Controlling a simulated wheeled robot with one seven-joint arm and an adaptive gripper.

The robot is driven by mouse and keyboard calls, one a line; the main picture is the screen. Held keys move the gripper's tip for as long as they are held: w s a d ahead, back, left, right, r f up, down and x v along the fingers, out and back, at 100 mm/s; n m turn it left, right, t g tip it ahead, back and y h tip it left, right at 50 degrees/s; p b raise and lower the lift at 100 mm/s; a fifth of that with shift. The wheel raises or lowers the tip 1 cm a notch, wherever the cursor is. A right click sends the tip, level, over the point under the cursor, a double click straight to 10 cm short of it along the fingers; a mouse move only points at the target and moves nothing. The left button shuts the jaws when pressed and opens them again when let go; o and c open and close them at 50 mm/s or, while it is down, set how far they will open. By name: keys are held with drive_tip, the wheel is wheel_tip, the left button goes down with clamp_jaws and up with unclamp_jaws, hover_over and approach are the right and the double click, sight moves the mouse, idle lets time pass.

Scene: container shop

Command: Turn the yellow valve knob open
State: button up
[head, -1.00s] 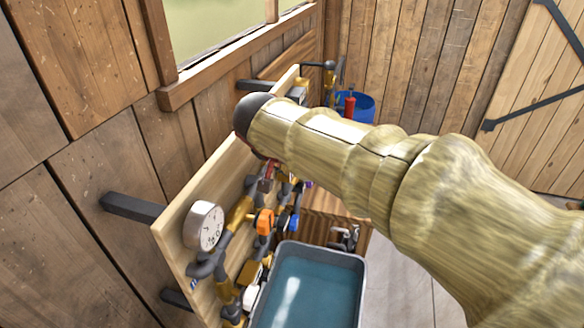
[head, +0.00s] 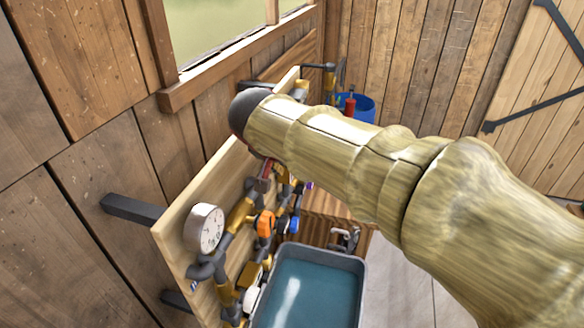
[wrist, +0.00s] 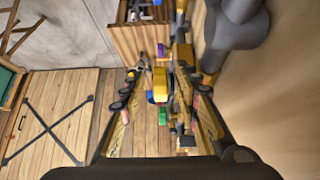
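In the wrist view, the two fingers of my gripper (wrist: 158,76) are spread apart. A yellow block-like piece (wrist: 160,80), which looks like the yellow valve knob, shows between them; I cannot tell whether either finger touches it. In the head view, my arm hides the gripper's fingertips and that knob. The wooden valve board (head: 175,222) carries dark and brass-yellow pipes, a round white gauge (head: 205,229), an orange knob (head: 265,223) and a blue knob (head: 294,224).
A grey tub of bluish water (head: 308,285) stands below and in front of the board. A dark bracket (head: 131,208) joins board and wall. Grey pipework (wrist: 237,25) lies close to the right finger.

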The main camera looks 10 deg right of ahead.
drive_tip(key=v, duration=1)
drive_tip(key=shift+s, duration=0.15)
drive_tip(key=s+d+f+n+y+b, duration=0.1)
drive_tip(key=s+d+f+n+b, duration=0.1)
drive_tip(key=s+d+f, duration=0.6)
drive_tip(key=s+d+f+n+g+y+b, duration=0.1)
drive_tip(key=s+d+f+b, duration=0.4)
drive_tip(key=s+f, duration=0.8)
wheel_tip(320, 180, down, 3)
drive_tip(key=d+n, duration=0.1)
drive_tip(key=d, duration=0.1)
drive_tip(key=shift+d+f+y+b, duration=0.2)
drive_tip(key=shift+d+y+b, duration=0.1)
drive_tip(key=shift+d+y, duration=0.1)
drive_tip(key=shift+d, duration=0.1)
